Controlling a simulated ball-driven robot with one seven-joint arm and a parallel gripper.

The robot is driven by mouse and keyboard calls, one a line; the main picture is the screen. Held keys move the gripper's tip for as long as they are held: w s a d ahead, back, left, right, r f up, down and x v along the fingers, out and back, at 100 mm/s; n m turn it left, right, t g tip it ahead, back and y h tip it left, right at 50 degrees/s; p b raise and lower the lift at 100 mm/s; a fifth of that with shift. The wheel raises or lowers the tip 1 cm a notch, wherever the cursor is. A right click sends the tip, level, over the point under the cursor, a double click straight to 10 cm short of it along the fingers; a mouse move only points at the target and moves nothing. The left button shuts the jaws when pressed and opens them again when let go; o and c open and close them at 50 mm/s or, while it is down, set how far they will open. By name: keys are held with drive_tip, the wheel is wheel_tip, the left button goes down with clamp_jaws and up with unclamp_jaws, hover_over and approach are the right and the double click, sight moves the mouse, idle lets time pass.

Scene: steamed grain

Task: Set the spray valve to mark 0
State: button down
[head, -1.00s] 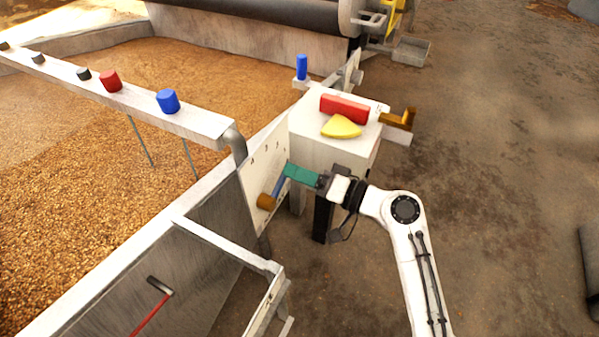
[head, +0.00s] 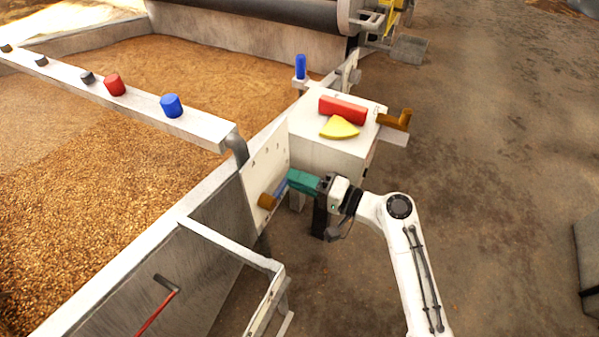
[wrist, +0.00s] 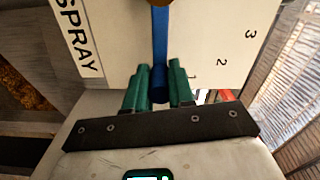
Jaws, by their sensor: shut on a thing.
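The spray valve is a blue lever (head: 280,188) on a brown hub (head: 266,200), mounted on a white plate (head: 250,184). In the wrist view the blue lever (wrist: 160,40) runs down from the top between my green fingers. My gripper (head: 290,179) is shut on the lever's free end; its fingers (wrist: 159,78) lie on both sides of it. The plate in the wrist view carries the word SPRAY (wrist: 77,38) and marks 3 (wrist: 251,34), 2 (wrist: 220,62) and 1, partly by the right finger. Mark 0 is not visible; the lever end is below mark 1's level.
A white box (head: 325,151) beside the plate carries a red bar (head: 343,110) and a yellow wedge (head: 339,128). A brown handle (head: 395,119) sticks out at its right. A grain bed (head: 90,200) lies left, with a metal rail (head: 255,258) in front. Open floor is at right.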

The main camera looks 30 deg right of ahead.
drive_tip(key=c, duration=1)
unclamp_jaws()
drive_tip(key=shift+o, duration=0.2)
drive_tip(key=shift+s+d, duration=0.1)
drive_tip(key=p+v, duration=0.1)
drive_tip(key=v, duration=0.9)
drive_tip(key=shift+s+d, duration=0.2)
drive_tip(key=shift+s, duration=0.05)
drive_tip(key=shift+f, duration=0.1)
drive_tip(key=s+a+f+n+g+h, duration=0.3)
drive_tip(key=s+a+f+n+g, duration=0.2)
drive_tip(key=s+f+g, duration=0.35)
drive_tip(key=s+d+n+g+h, duration=0.2)
drive_tip(key=s+d+g+h, duration=0.15)
drive_tip(key=s, duration=0.25)
drive_tip(key=s+d+n+g+h, duration=0.1)
drive_tip(key=s+d+g+h, duration=0.1)
drive_tip(key=s+h, duration=0.3)
wheel_tip(320, 180, up, 22)
drive_tip(key=s+p, duration=0.1)
drive_tip(key=p, duration=2.2)
drive_tip(key=shift+y, duration=0.35)
